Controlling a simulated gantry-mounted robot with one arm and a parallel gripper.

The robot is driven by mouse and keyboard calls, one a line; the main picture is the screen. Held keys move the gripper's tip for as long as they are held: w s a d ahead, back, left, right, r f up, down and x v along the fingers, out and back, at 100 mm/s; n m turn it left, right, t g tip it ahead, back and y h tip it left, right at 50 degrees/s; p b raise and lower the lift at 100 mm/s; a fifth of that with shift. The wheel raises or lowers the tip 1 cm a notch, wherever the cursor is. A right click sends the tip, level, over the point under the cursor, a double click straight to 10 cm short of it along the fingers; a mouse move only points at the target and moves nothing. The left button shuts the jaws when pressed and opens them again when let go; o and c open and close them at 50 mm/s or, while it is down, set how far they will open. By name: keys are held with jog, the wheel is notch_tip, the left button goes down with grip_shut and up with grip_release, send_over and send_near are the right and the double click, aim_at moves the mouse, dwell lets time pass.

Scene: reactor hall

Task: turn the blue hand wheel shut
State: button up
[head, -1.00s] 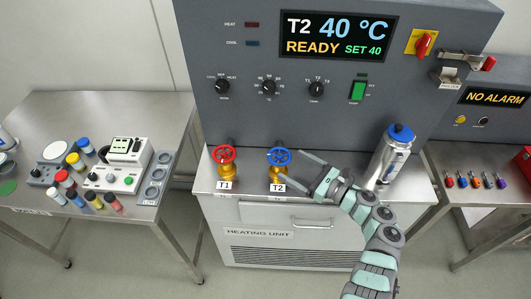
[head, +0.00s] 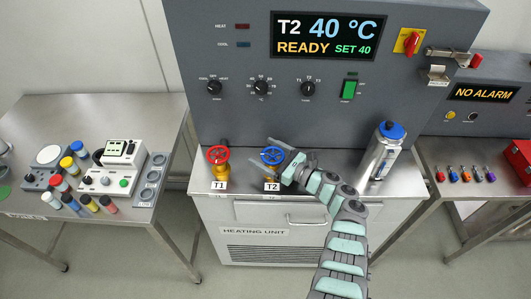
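The blue hand wheel (head: 265,154) sits on a brass valve labelled T2, on the steel ledge in front of the heating unit. My gripper (head: 273,158) is at the wheel, reaching in from the right. One finger shows above and behind the wheel. The other finger is largely hard to make out near the wheel's right side. The fingers look apart, with the wheel between or just in front of them. I cannot tell whether they touch it.
A red hand wheel (head: 218,155) on valve T1 stands to the left. A silver bottle with a blue cap (head: 383,152) stands on the ledge to the right of my arm. The control panel (head: 230,110) rises behind. The display (head: 326,36) reads T2 40 °C, READY.

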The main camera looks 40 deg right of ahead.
jog(key=c, duration=1.2)
jog(key=shift+f+b, duration=0.2)
jog(key=shift+b, duration=0.1)
